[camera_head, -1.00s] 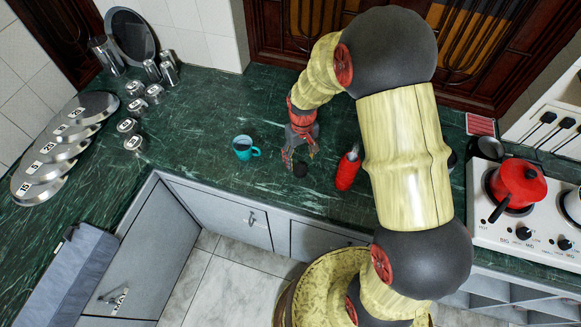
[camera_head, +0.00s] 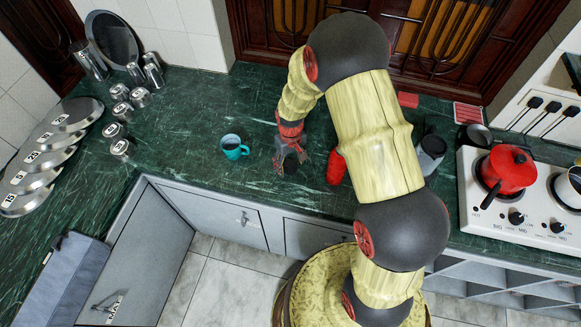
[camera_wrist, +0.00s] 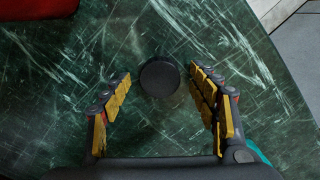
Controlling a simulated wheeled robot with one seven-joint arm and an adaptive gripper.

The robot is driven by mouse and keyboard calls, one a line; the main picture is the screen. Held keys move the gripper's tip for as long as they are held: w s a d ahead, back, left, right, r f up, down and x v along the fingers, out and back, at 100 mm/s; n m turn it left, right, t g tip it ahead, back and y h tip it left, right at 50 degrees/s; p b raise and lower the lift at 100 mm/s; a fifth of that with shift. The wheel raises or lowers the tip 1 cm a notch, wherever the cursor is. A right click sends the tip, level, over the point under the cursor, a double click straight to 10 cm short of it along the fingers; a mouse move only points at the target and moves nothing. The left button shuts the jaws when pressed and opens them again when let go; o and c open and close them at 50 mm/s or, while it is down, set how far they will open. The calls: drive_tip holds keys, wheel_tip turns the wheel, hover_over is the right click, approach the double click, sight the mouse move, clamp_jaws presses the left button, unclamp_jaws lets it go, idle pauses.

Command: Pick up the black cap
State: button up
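The black cap (camera_wrist: 159,77) is a small dark round disc on the green marbled counter. In the wrist view it lies just beyond and between the tips of my gripper (camera_wrist: 160,92), apart from both fingers. My gripper is open, with yellow pads on the inner sides of its fingers, and it holds nothing. In the head view my gripper (camera_head: 290,168) is low over the counter, and the cap (camera_head: 290,167) shows as a dark spot at its fingers. I cannot tell the exact height of the fingertips above the counter.
A red bottle (camera_head: 335,167) stands close to the right of my gripper. A teal mug (camera_head: 233,147) stands to the left. A stove with a red pot (camera_head: 507,172) is far right. Metal canisters (camera_head: 122,149) and lids are at the left. The counter's front edge (camera_head: 270,205) is near.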

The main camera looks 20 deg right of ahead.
drive_tip(key=shift+c, duration=1.3)
drive_tip(key=c, duration=0.7)
drive_tip(key=shift+o, duration=0.2)
drive_tip(key=shift+r, duration=0.1)
